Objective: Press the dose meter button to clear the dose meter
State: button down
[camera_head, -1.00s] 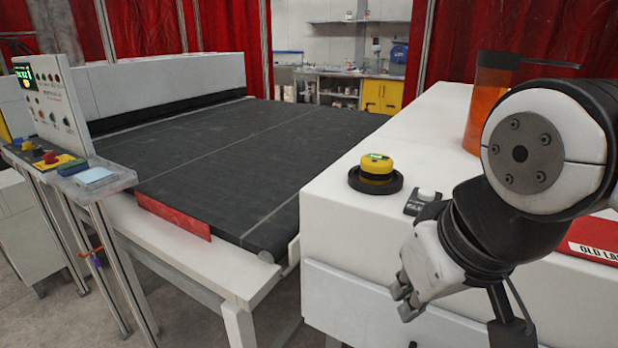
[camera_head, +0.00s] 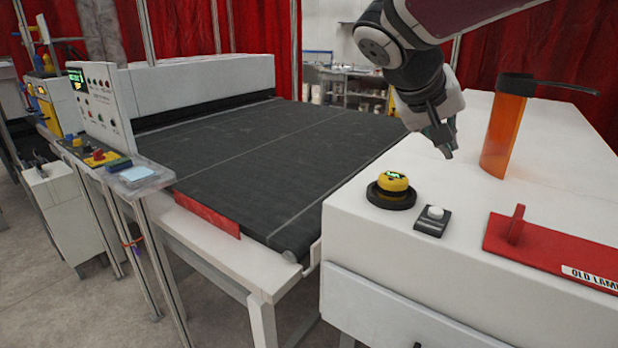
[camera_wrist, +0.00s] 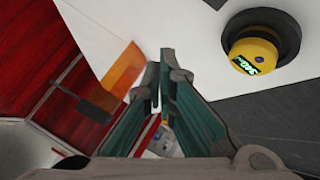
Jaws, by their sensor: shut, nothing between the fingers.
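The yellow dose meter (camera_head: 393,183), with a lit green display, sits in a round black base on the white cabinet top. It also shows at the upper right of the wrist view (camera_wrist: 252,52), where its display reads about 340. A small dark box with a white round button (camera_head: 435,213) lies just right of and nearer than the meter. My gripper (camera_head: 447,153) is shut and empty, pointing down above the cabinet, behind and to the right of the meter, apart from both. In the wrist view the closed fingertips (camera_wrist: 160,75) are left of the meter. The button is not clearly visible there.
An orange translucent piece with a dark handle (camera_head: 505,130) stands right of my gripper. A red lid labelled OLD LAMP (camera_head: 545,252) lies at the right front. The black conveyor belt (camera_head: 260,165) and control panel (camera_head: 92,105) are on the left.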

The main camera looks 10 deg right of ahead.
jog(key=shift+f, duration=0.1)
jog(key=b, duration=0.4)
send_over(432, 208)
notch_tip(432, 208, down, 7)
jog(key=shift+w+r, duration=0.1)
jog(key=shift+r, duration=0.05)
jog(key=shift+f+b, duration=0.45)
jog(key=shift+f, duration=0.55)
dwell(0.6)
jog(key=shift+f+b, duration=0.4)
jog(key=shift+b, duration=0.05)
jog(key=shift+f+b, duration=0.45)
dwell(0.7)
jog(key=shift+r, duration=0.15)
jog(key=shift+r+p, duration=0.45)
jog(key=shift+r, duration=0.3)
